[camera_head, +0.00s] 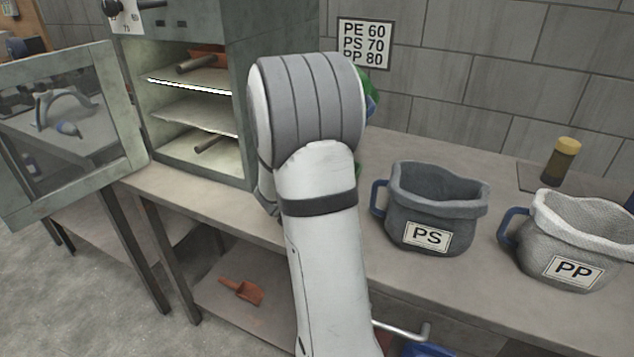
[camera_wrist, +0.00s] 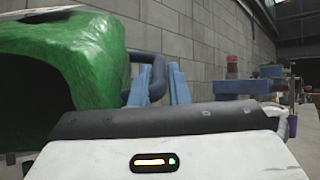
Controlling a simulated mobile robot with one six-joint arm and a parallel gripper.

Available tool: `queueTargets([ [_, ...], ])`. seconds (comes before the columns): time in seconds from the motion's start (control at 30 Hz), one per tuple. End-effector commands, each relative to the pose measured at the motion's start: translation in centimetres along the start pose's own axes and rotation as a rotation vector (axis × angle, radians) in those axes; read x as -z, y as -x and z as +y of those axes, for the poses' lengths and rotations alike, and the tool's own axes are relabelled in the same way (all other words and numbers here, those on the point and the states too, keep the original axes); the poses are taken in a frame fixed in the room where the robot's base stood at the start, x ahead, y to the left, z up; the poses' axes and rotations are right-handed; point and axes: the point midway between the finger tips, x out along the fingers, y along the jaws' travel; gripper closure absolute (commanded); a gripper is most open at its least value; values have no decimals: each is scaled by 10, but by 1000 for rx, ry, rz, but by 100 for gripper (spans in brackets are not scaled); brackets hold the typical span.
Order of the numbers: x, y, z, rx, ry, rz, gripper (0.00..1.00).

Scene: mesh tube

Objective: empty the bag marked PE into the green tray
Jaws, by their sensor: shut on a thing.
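In the wrist view a green bag (camera_wrist: 95,62) fills the upper left, with a dark blue handle (camera_wrist: 157,72) on its right side. My gripper (camera_wrist: 160,84) has its blue fingers around that handle. A corner of a pale label shows at the top left, but its letters cannot be read. The bag looks tipped, with the label side up and a dark area below, perhaps its mouth. In the head view only a green edge of the bag (camera_head: 367,86) shows behind my arm, which hides the gripper. No green tray can be made out clearly; my arm covers that part of the bench.
A grey PS bag (camera_head: 437,210) and a lighter PP bag (camera_head: 570,240) stand on the bench right of my arm. A yellow-capped jar (camera_head: 561,160) stands behind. An oven (camera_head: 195,90) with its door (camera_head: 70,130) open is at left. An orange scoop (camera_head: 243,290) lies below.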

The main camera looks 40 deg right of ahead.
Motion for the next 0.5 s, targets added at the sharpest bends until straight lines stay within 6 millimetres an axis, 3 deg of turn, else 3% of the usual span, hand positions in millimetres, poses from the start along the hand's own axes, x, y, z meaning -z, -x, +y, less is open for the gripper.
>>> queueTargets([
  [0.07, 2, 4, -1, 7, -6, -27, 100],
  [0.3, -20, -6, -2, 7, 0, -93, 100],
  [0.5, -10, -7, 1, -7, 6, 0, 100],
])
